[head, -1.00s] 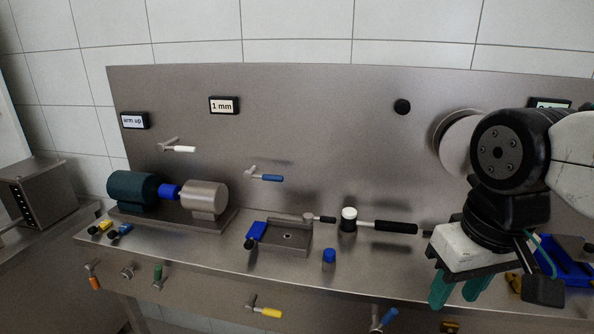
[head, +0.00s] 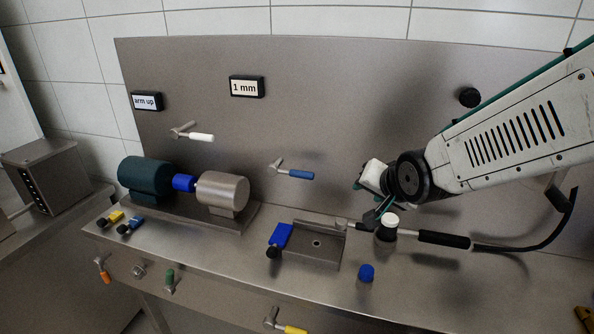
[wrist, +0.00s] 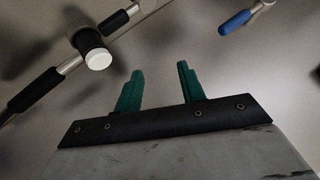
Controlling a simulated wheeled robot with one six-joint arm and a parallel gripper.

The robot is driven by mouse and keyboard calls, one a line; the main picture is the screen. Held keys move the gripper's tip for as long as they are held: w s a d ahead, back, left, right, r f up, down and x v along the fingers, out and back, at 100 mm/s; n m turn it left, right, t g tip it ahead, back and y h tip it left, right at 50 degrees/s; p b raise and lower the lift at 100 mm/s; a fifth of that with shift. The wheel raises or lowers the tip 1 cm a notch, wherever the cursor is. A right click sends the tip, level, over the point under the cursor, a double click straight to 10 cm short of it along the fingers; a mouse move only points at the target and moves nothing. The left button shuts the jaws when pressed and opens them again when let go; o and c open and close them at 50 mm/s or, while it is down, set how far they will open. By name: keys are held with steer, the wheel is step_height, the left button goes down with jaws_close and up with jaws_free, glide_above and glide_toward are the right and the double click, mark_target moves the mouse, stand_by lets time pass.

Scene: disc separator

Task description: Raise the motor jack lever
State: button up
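Several levers show, and I cannot tell which is the motor jack lever. A white-handled lever (head: 201,137) and a blue-handled lever (head: 294,173) are on the upright steel panel, above the motor unit (head: 146,179) and to its right. Orange (head: 103,271), green (head: 170,282) and yellow (head: 290,328) handles are on the bench front. My gripper (head: 364,200) is in front of the panel, right of the blue-handled lever and apart from it. In the wrist view its teal fingers (wrist: 160,68) are spread and empty; the blue handle (wrist: 236,22) shows at the upper right.
A white-capped post (head: 388,222) with a black-handled bar (head: 444,239) stands close to my gripper. A steel tray (head: 322,257) and a blue knob (head: 366,273) are on the bench. A label reading "arm up" (head: 146,101) is at the upper left.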

mark_target(297, 171)
steer(key=w+a+f+m+t+y, duration=0.1)
steer(key=w+a+m+t+y, duration=0.1)
steer(key=w+a, duration=0.2)
steer(key=w+a+m+t+y, duration=0.2)
steer(key=w+a+t, duration=0.1)
steer(key=w+a, duration=0.2)
steer(key=w+a+f+m+t+y, duration=0.1)
steer(key=w+a+m+t+y, duration=0.1)
steer(key=w+a, duration=0.3)
steer(key=shift+w+a+f+t, duration=0.1)
steer(key=shift+a+f+t, duration=0.2)
steer(key=shift+t, duration=0.3)
steer(key=shift+c, duration=0.3)
